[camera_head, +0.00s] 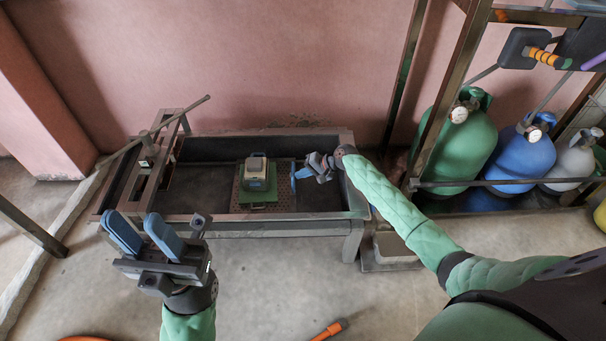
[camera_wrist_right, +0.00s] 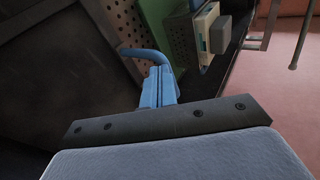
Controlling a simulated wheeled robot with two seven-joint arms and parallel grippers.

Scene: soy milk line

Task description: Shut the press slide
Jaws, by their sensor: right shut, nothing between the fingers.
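The press slide (camera_head: 284,201) is a dark perforated plate in the long trough. It also shows in the right wrist view (camera_wrist_right: 121,25). My left gripper (camera_head: 143,226) is open and empty in front of the trough's left end.
The trough (camera_head: 290,225) has raised rims. A metal frame with a long lever (camera_head: 150,135) stands over its left end. Gas cylinders, green (camera_head: 462,150) and blue (camera_head: 520,160), stand at the right behind a rail. An orange-tipped object (camera_head: 330,330) lies on the floor.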

